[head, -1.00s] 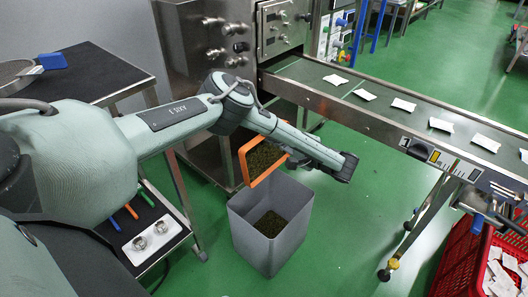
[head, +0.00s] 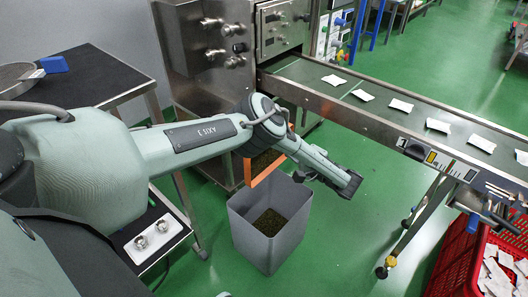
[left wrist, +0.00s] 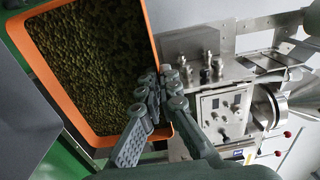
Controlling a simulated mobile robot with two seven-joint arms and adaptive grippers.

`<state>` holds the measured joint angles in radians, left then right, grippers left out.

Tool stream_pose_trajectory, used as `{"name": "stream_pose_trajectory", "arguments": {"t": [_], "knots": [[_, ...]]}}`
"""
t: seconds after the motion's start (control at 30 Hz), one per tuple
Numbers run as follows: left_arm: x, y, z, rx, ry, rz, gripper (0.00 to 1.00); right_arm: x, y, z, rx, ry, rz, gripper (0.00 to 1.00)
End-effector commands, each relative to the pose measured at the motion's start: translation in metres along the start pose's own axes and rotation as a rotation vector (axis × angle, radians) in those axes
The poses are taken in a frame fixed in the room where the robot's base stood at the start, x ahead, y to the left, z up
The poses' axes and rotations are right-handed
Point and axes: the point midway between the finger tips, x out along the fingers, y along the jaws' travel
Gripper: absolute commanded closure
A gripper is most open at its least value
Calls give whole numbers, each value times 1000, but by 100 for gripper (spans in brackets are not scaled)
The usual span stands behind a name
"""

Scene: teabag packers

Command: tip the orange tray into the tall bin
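The orange tray (head: 268,170) hangs just above the back of the tall grey bin (head: 262,256), steeply tilted and partly hidden by my left arm. In the left wrist view the tray (left wrist: 70,108) still holds a broad layer of dark green leaf. My left gripper (head: 302,176) is shut on the tray's rim; its fingers (left wrist: 168,88) show on the rim in the left wrist view. The bin stands upright on the floor with dark leaf at its bottom. My right gripper is not in view.
A steel machine (head: 205,50) stands behind the bin. A conveyor (head: 385,112) with white teabags runs to the right. A red crate (head: 458,262) with packets is at the lower right. A black-topped table (head: 95,82) is at the left. Green floor around the bin's right is clear.

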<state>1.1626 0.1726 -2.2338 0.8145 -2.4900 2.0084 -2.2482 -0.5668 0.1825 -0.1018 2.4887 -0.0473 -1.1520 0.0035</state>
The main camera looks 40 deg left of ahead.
Motion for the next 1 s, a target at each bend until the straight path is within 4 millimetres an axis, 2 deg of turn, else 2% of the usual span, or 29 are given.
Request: {"name": "stream_pose_trajectory", "arguments": {"t": [0.57, 1.0], "knots": [[-2, 1, 0, 1, 0, -20, 100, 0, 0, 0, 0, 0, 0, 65], [-19, 5, 0, 3, 1, -154, 100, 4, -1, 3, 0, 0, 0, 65]]}}
